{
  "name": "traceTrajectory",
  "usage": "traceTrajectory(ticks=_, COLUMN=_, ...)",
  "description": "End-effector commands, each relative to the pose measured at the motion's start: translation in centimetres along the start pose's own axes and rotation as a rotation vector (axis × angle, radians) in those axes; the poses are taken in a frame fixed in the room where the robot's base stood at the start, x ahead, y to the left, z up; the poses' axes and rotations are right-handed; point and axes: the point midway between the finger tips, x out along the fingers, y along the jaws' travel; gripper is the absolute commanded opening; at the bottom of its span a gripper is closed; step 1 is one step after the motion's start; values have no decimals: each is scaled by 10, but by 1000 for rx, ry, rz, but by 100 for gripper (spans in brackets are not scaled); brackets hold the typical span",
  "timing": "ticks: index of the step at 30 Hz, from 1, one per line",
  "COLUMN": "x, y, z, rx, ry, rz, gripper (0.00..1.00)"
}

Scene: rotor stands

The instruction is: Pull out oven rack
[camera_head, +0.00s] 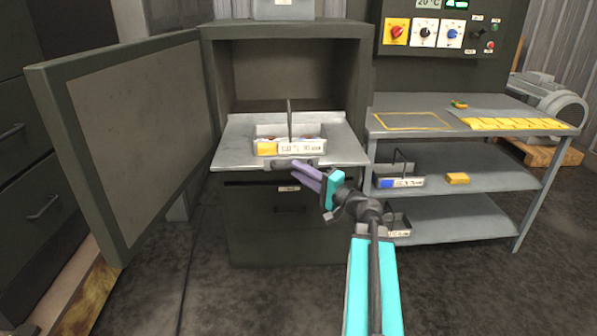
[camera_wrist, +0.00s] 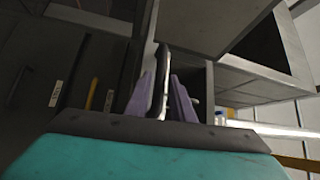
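The oven (camera_head: 290,75) stands open, its door (camera_head: 135,145) swung out to the left. The grey oven rack (camera_head: 235,150) sticks out through the oven's front opening. A small tray (camera_head: 303,149) with a tall upright handle stands on the rack. My gripper (camera_head: 298,168) is at the rack's front edge, its purple fingers at the dark rack handle (camera_head: 272,164). In the wrist view, the fingers (camera_wrist: 164,95) lie on both sides of the handle bar (camera_wrist: 161,70) and look closed on it. The fingertips' contact is partly hidden.
A grey shelf table (camera_head: 390,145) stands to the right, with a yellow-outlined square on its top and small trays on the lower shelves. A control panel (camera_head: 445,30) is above it. The floor (camera_head: 210,285) in front of the oven's left side is free.

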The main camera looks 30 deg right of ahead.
Motion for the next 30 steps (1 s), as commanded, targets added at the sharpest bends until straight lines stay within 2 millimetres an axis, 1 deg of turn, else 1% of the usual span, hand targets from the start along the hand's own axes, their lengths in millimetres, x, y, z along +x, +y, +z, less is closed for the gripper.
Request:
traceTrajectory(ticks=11, x=-50, y=0, z=2, rx=1, ry=0, rz=0, gripper=22)
traceTrajectory(ticks=13, x=-50, y=-4, z=1, rx=1, ry=-1, rz=1, gripper=22)
traceTrajectory(ticks=30, x=-76, y=-4, z=1, rx=3, ry=-2, rz=0, gripper=22)
